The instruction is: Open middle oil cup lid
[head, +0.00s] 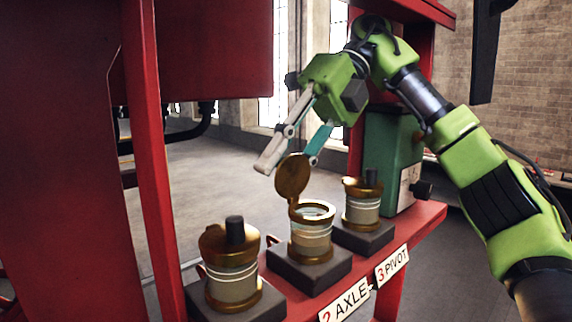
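The middle oil cup (311,238) stands on a dark block on the red shelf, behind the "2 AXLE" label. Its brass lid (292,177) is raised, standing nearly upright on the cup's left side, and the cup's round mouth shows open. My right gripper (290,163) is above and behind the lid, with its fingers pointing down and left. The fingers are spread apart, with nothing seen between them. One fingertip is close to the top of the lid; I cannot tell if they touch. My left gripper is not in view.
A near-left oil cup (231,275) has its lid down with a black knob. A far-right oil cup (362,205) has a black knob too. A green box (388,160) stands at the shelf's far end. A red post (155,150) rises at left.

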